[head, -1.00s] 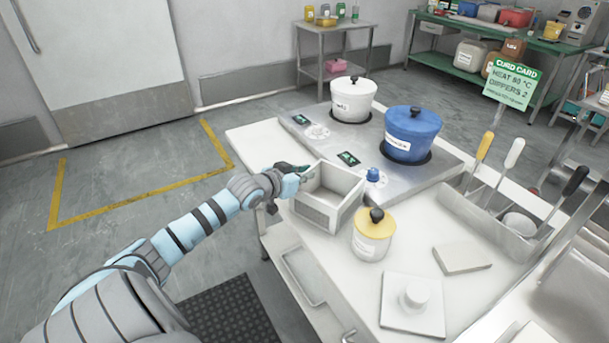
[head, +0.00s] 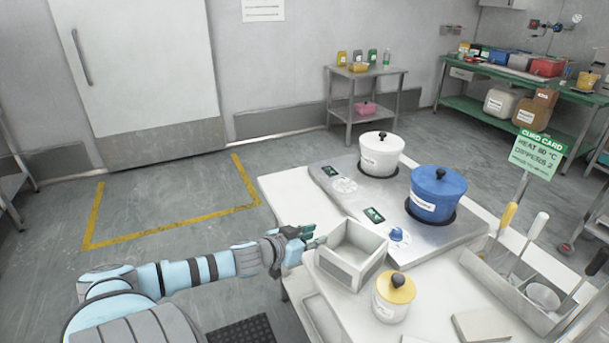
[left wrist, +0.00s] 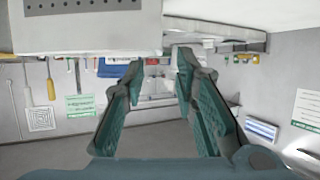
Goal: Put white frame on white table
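The white frame, an open-topped box (head: 349,272), stands on the white table (head: 290,200) in front of the hotplate. In the left wrist view a pale block with a row of dark holes (left wrist: 85,30) fills the upper left; I cannot tell if it is the frame. My left gripper (head: 318,240) is beside the frame's left rim; whether it touches is too small to tell. In the left wrist view the left gripper (left wrist: 160,64) has its fingers apart with nothing between them. My right gripper is not in view.
A white pot (head: 381,156) and a blue pot (head: 437,194) sit on the hotplate (head: 345,190). A yellow-lidded jar (head: 391,305) stands right of the frame. A steel utensil holder (head: 500,290) is farther right. The table's far left corner is bare.

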